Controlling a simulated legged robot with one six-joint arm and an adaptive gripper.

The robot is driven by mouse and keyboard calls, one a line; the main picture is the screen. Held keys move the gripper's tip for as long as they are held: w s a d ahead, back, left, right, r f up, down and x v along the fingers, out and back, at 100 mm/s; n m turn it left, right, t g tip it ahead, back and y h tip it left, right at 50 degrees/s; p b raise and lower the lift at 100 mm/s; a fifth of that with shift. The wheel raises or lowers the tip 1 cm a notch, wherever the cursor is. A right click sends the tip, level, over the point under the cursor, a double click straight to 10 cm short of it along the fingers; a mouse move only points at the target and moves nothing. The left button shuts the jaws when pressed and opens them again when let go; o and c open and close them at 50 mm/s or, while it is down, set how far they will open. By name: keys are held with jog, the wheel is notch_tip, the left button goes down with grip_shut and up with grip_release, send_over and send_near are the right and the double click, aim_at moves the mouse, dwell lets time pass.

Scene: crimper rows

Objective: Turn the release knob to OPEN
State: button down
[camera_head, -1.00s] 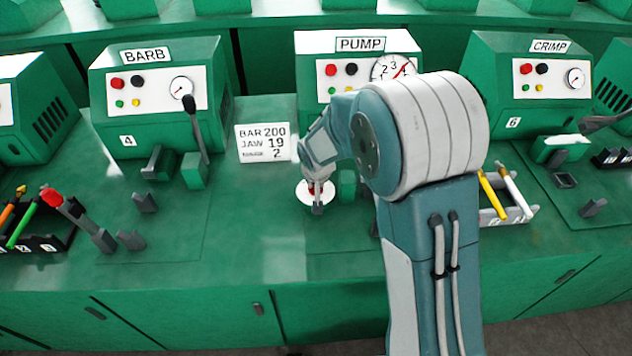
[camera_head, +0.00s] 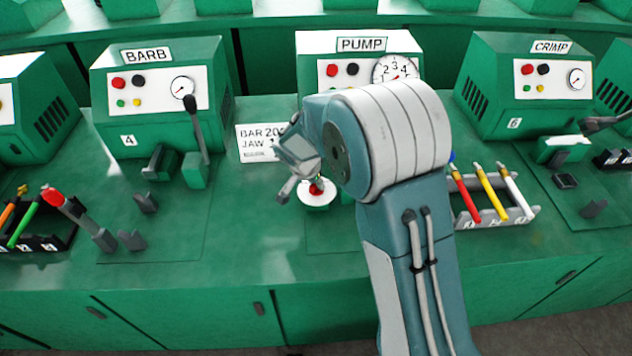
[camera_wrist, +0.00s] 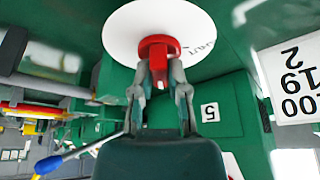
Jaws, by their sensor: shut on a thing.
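The release knob is a red grip on a round white dial plate. In the wrist view the red knob (camera_wrist: 158,48) stands between the two fingers of my gripper (camera_wrist: 159,72), which is shut on it. Part of a word, with the letters UT, shows on the white dial plate (camera_wrist: 192,25) right of the knob. In the head view the knob (camera_head: 316,187) and plate (camera_head: 318,204) sit on the green bench in front of the PUMP unit (camera_head: 361,45). My wrist partly covers them there. The knob's pointer and the word OPEN cannot be made out.
A blue-tipped lever (camera_wrist: 48,164) lies at lower left in the wrist view. A card reading BAR and JAW (camera_head: 255,152) is partly behind my wrist. A rack (camera_head: 520,216) with red, yellow and white handles stands right of my arm.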

jog(key=shift+w+a+r+m, duration=0.1)
jog(key=shift+w+m, duration=0.05)
jog(key=shift+m, duration=0.35)
jog(key=c, duration=0.6)
grip_release()
jog(key=shift+c, duration=0.2)
jog(key=v, duration=1.1)
jog(key=shift+a+r, duration=0.3)
